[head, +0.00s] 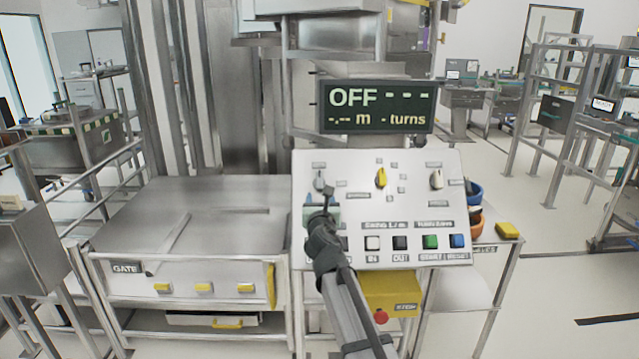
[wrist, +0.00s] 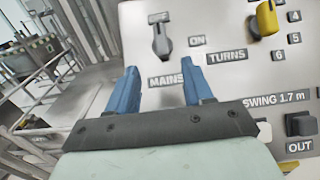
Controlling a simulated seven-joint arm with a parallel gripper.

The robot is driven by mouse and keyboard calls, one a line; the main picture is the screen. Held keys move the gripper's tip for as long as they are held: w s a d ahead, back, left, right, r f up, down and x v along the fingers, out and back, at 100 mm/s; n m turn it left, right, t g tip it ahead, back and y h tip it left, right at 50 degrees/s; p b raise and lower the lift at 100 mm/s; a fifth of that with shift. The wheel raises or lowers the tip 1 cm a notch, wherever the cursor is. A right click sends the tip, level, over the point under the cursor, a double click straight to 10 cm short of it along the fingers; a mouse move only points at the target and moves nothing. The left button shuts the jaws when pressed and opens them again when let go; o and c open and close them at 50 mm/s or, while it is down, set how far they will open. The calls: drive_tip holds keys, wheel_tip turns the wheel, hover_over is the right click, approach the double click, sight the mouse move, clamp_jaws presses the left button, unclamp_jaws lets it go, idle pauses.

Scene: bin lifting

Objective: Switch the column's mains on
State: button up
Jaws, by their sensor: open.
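The column's control panel (head: 455,210) is a tilted light plate in the head view. Its mains switch (wrist: 160,38) is a grey lever knob near the top of the wrist view, between the fingers' lines and beyond their tips. The lever's handle hangs downward, with the ON label (wrist: 197,41) to its right and the MAINS label (wrist: 166,81) below. In the head view the mains switch (head: 319,180) is at the panel's upper left. My gripper (wrist: 158,72) has two blue fingers, open and empty, just short of the knob. The display (head: 376,106) reads OFF.
A yellow turns knob (head: 380,177) sits right of the mains switch, and a grey knob (head: 436,179) farther right. Push buttons, including a green one (head: 430,242), line the panel's lower part. A yellow stop box (head: 392,293) with a red button hangs below.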

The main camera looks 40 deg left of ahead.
sight(319, 181)
drive_tip(key=x, duration=1.2)
clamp_jaws()
